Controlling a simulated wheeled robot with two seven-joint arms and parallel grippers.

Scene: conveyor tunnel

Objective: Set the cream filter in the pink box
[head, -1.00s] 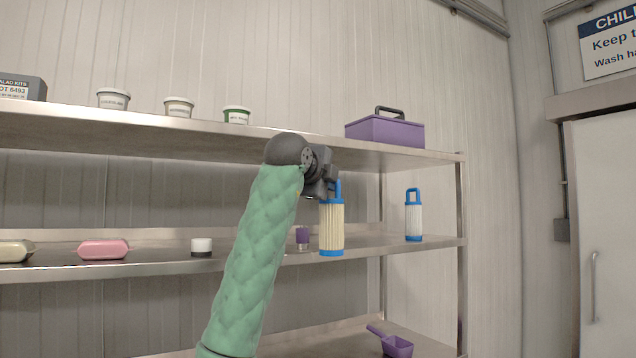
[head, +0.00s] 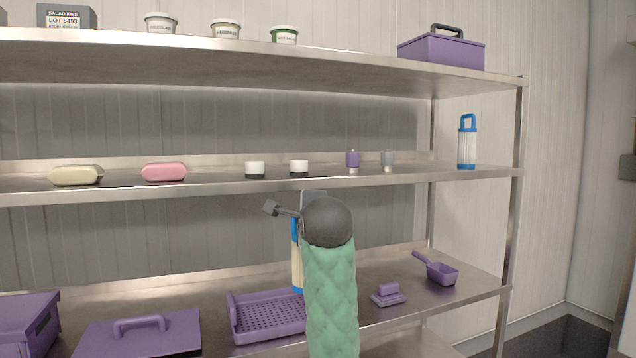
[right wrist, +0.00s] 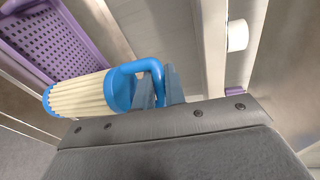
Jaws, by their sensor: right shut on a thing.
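The cream filter (head: 297,262) has a pleated body with blue ends and a blue loop handle. In the head view it hangs upright, partly hidden behind my right arm, in front of the lower shelf. My right gripper (right wrist: 162,88) is shut on the handle, and the filter (right wrist: 80,97) hangs from it in the right wrist view. No open pink box shows. The only pink thing is a rounded, closed-looking case (head: 164,172) on the middle shelf, left of my arm. My left gripper is not in view.
A second blue-handled filter (head: 467,150) stands at the right of the middle shelf (head: 215,182), with several small jars left of it. The lower shelf holds a purple basket (head: 268,325), a purple lid (head: 140,335), a purple box (head: 25,325) and a purple scoop (head: 440,272).

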